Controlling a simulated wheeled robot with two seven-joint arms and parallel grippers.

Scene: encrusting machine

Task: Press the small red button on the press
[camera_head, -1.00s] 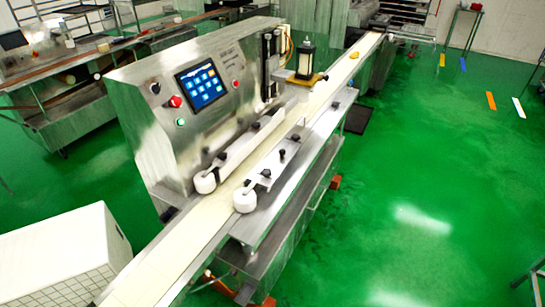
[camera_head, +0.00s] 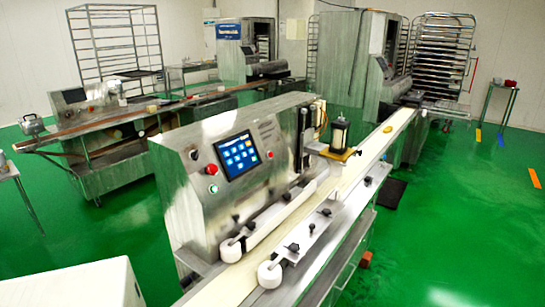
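The press (camera_head: 190,215) is a steel machine standing at the middle of the view, with a sloped front panel. A blue touchscreen (camera_head: 238,156) is set in this panel. A small red button (camera_head: 270,155) sits just right of the screen. A larger red button (camera_head: 211,170) sits left of the screen, with a green button (camera_head: 213,188) below it and a black knob (camera_head: 194,154) above it. Neither of my grippers shows in the view, and nothing covers the panel.
A pale conveyor belt (camera_head: 357,200) runs along the press, with white rollers (camera_head: 270,274) at its near end. A white box (camera_head: 70,285) stands at the lower left. Another steel line (camera_head: 110,165) stands behind. The green floor (camera_head: 470,230) is open at the right.

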